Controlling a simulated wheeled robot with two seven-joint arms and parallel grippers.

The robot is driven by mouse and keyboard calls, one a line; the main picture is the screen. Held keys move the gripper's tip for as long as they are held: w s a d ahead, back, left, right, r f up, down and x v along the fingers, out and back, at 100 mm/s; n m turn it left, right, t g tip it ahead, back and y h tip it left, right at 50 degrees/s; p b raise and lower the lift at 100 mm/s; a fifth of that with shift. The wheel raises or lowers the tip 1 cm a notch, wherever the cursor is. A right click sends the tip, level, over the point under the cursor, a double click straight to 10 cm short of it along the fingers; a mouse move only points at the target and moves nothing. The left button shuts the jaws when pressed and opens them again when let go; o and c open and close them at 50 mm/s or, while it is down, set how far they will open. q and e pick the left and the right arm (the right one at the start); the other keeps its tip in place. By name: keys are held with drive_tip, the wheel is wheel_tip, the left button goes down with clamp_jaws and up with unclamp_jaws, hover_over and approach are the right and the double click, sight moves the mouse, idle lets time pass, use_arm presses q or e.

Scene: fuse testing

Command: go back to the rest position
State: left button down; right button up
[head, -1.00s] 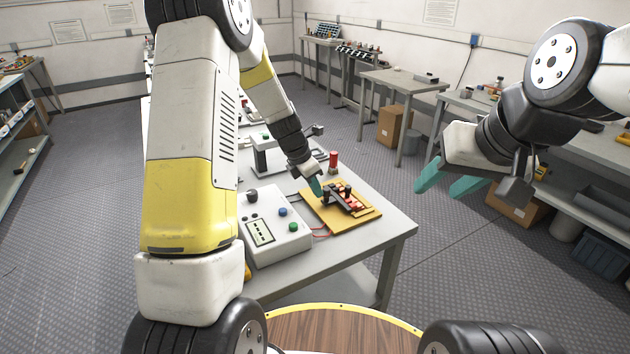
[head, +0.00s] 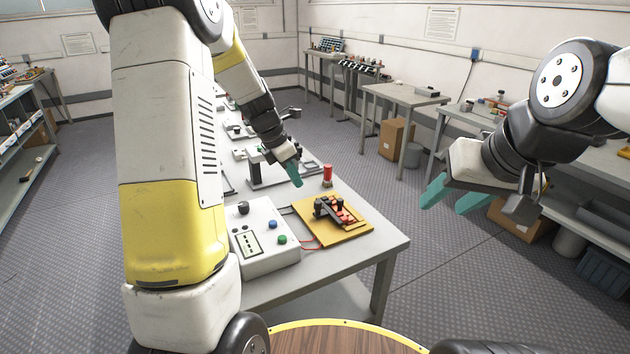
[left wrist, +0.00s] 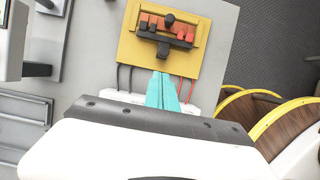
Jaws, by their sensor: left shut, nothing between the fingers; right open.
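My left gripper (head: 293,174) is shut and empty, above the table behind the yellow test board. In the left wrist view its teal fingertips (left wrist: 163,76) are together, in front of the board's near edge. My right gripper (head: 453,197) is open and empty, raised over the floor to the right of the table. The yellow board (head: 356,226) carries a dark clamp and red blocks; it also shows in the left wrist view (left wrist: 133,48).
A white control box (head: 277,259) with buttons stands left of the board, joined to it by wires. A red signal lamp (head: 327,174) stands behind the board. The grey table (head: 385,244) has a clear right front corner. Open floor lies to its right.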

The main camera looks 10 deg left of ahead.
use_arm(q)
drive_tip(key=shift+s+a+r, duration=0.1)
drive_tip(key=shift+s+r, duration=0.05)
drive_tip(key=shift+r, duration=0.1)
drive_tip(key=s+d+r+m+t, duration=0.2)
drive_tip(key=s+r+m, duration=1.2)
drive_tip(key=s+m, duration=0.3)
drive_tip(key=s+m+t+y, duration=0.1)
drive_tip(key=s+m, duration=0.7)
drive_tip(key=s, duration=0.2)
drive_tip(key=shift+m+t, duration=0.3)
drive_tip(key=shift+m, duration=0.1)
